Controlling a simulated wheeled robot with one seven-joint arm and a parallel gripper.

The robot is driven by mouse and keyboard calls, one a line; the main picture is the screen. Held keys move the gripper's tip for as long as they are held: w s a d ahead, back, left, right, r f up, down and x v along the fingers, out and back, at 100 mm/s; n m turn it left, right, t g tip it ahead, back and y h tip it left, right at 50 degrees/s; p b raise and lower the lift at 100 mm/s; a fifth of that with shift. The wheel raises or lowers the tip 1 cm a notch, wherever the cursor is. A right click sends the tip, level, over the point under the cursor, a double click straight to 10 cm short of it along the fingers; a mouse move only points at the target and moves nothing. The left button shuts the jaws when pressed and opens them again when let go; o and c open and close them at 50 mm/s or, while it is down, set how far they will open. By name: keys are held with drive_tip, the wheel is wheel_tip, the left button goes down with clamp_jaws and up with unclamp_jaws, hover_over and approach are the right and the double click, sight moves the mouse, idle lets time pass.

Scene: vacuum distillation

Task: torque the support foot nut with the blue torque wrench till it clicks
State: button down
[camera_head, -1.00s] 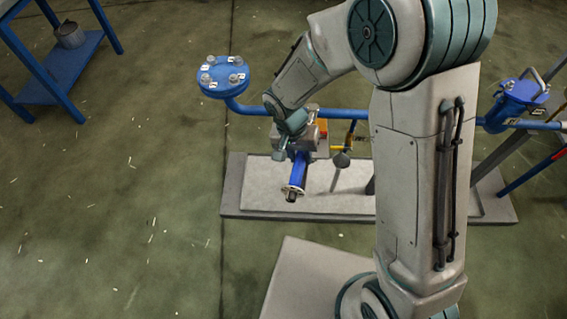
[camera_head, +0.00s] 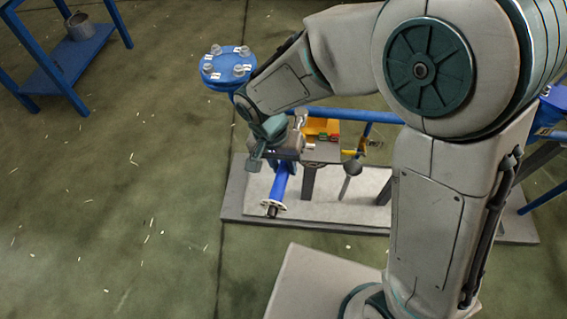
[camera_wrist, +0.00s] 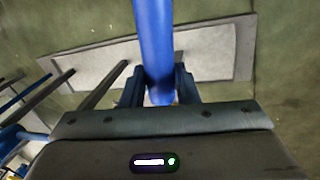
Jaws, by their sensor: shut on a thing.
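The blue torque wrench (camera_head: 280,183) is in my gripper in the head view, its dark lower end with a pale disc pointing down and toward the camera. In the wrist view, the wrench's blue shaft (camera_wrist: 153,45) passes between the two dark fingers of my gripper (camera_wrist: 158,88), which is shut on it. The wrench is held above the pale plinth (camera_head: 340,215). I cannot pick out the support foot nut in either view; my arm covers part of the area.
A blue flange with several bolts (camera_head: 226,66) stands beside my forearm, joined to blue piping. A small stand with coloured parts (camera_head: 322,135) is right of the gripper. A blue table (camera_head: 72,62) with a metal pot (camera_head: 80,27) is far left.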

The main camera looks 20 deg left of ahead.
drive_tip(key=shift+a+b+x, duration=0.2)
drive_tip(key=shift+b+x, duration=0.7)
drive_tip(key=shift+x, duration=0.05)
drive_tip(key=shift+a+b+x, duration=0.2)
drive_tip(key=shift+b+x, duration=0.7)
drive_tip(key=shift+x, duration=0.05)
drive_tip(key=shift+a+b+x, duration=0.2)
drive_tip(key=shift+b+x, duration=0.65)
drive_tip(key=shift+x, duration=0.05)
drive_tip(key=shift+a+b+x, duration=0.15)
drive_tip(key=shift+b+x, duration=0.65)
drive_tip(key=shift+x, duration=0.1)
drive_tip(key=shift+s, duration=0.1)
drive_tip(key=w+d+n+t+y+p, duration=0.1)
drive_tip(key=w+d+n+p, duration=0.1)
drive_tip(key=w+d+n, duration=0.3)
drive_tip(key=w+d+n+t+p, duration=0.1)
drive_tip(key=w+d+n+p, duration=0.2)
drive_tip(key=d, duration=0.7)
drive_tip(key=shift+w+f+n+y, duration=0.35)
drive_tip(key=shift+w+n, duration=1)
drive_tip(key=shift+n, duration=0.95)
